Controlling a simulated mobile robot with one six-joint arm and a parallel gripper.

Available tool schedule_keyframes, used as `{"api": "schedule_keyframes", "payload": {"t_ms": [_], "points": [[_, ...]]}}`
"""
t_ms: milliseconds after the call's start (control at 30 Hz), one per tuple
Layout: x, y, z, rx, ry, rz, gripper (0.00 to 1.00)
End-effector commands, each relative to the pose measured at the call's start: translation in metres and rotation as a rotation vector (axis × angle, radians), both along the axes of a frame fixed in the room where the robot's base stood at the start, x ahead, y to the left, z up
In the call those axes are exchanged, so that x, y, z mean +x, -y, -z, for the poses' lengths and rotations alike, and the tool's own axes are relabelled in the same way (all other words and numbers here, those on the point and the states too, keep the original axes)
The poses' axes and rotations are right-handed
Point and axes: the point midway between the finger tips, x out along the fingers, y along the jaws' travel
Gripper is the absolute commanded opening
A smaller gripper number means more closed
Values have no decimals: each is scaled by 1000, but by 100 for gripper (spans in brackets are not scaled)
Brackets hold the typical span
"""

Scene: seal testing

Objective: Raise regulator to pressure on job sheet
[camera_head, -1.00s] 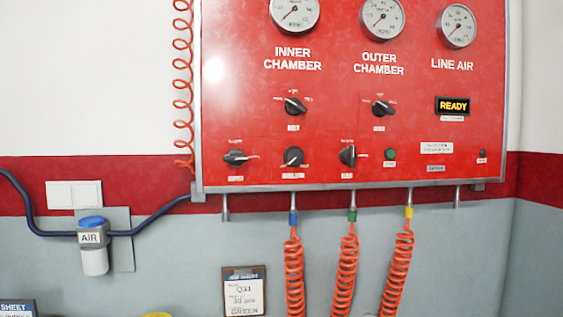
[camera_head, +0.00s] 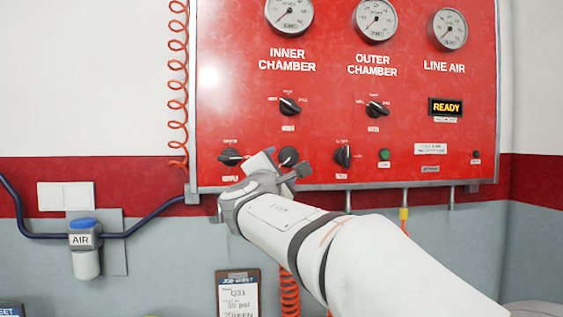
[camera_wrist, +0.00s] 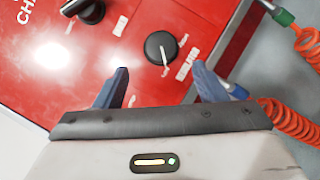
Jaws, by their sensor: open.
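The regulator, a round black knob (camera_wrist: 161,47) with a white pointer line, sits on the red panel. In the head view the knob (camera_head: 289,156) shows just above my gripper (camera_head: 283,168). In the wrist view my gripper (camera_wrist: 160,85) is open, its two blue-grey fingers apart on either side below the knob, with nothing between them. The knob lies ahead of the fingertips, and I see no contact. The job sheet (camera_head: 238,298) is on a clipboard on the wall below; it reads 30 psi. The inner chamber gauge (camera_head: 289,13) is at the panel's top left.
Selector knobs (camera_head: 290,107) sit above. Orange coiled hoses (camera_head: 289,295) hang below the panel. The blue-capped air valve (camera_head: 84,240) is on the left wall.

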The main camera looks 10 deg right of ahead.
Motion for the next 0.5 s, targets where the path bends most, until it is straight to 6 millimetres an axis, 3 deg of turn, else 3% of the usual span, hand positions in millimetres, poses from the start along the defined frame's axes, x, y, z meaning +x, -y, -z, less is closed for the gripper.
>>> {"api": "schedule_keyframes", "payload": {"t_ms": [300,500], "points": [[45,21,-13,1,-3,3,64],[61,28,-16,2,-1,1,64]]}}
